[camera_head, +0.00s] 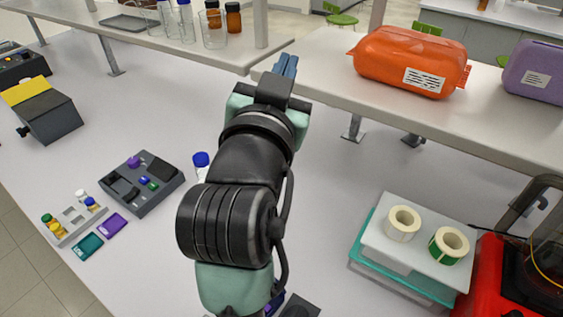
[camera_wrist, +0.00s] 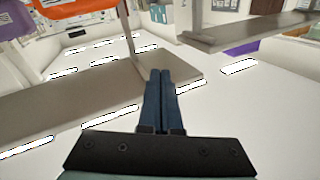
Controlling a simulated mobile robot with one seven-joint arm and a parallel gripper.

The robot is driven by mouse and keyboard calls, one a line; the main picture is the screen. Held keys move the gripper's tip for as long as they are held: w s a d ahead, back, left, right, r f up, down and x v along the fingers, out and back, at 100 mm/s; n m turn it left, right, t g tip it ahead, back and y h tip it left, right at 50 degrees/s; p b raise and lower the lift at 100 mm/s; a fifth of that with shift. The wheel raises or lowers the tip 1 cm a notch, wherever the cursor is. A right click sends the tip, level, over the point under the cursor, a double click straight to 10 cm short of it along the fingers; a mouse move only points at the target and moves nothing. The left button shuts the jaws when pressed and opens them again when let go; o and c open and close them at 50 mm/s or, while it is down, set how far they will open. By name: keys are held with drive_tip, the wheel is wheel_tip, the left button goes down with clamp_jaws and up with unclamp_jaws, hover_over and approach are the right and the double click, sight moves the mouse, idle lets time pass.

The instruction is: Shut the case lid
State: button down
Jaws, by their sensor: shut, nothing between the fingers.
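My gripper (camera_head: 287,65) is shut and empty, its blue fingers together, raised near the gap between the two shelves. In the wrist view the closed fingers (camera_wrist: 160,85) point towards a shelf corner and touch nothing I can make out. I cannot tell for certain which thing is the case. A dark grey box (camera_head: 172,188) with small coloured pieces in its recesses lies on the bench left of my arm. Another dark object (camera_head: 299,307) shows at the bottom edge, mostly hidden by my arm. No lid can be clearly made out on it.
An orange bag (camera_head: 405,60) and a purple bag (camera_head: 535,70) sit on the right shelf (camera_head: 470,115). Glassware stands on the left shelf (camera_head: 110,32). A scale (camera_head: 400,255) bears two tape rolls, beside a red machine (camera_head: 490,285). A blue-capped bottle (camera_head: 201,160) stands by my arm.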

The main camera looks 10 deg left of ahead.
drive_tip(key=a+f+g, duration=0.4)
drive_tip(key=f, duration=0.7)
drive_tip(key=s+a+f+m+g+h+p, duration=0.1)
drive_tip(key=s+f+m+g+h, duration=0.3)
drive_tip(key=f, duration=0.7)
drive_tip(key=s+a+f+n+g+h+p, duration=0.1)
drive_tip(key=s+f+g+p, duration=0.1)
drive_tip(key=s+f, duration=0.6)
drive_tip(key=w+f+p, duration=0.1)
drive_tip(key=w+f, duration=0.1)
drive_tip(key=f, duration=0.1)
drive_tip(key=w+d+f+p, duration=0.1)
drive_tip(key=w+f+p, duration=0.1)
drive_tip(key=f, duration=0.1)
drive_tip(key=w+f+p, duration=0.1)
drive_tip(key=w+f, duration=0.1)
drive_tip(key=f, duration=0.1)
drive_tip(key=shift+d, duration=0.35)
drive_tip(key=shift+s+a+f+p, duration=0.25)
drive_tip(key=shift+s+f+p, duration=0.05)
drive_tip(key=shift+s+p, duration=0.15)
drive_tip(key=shift+f+b, duration=0.1)
drive_tip(key=shift+b, duration=0.25)
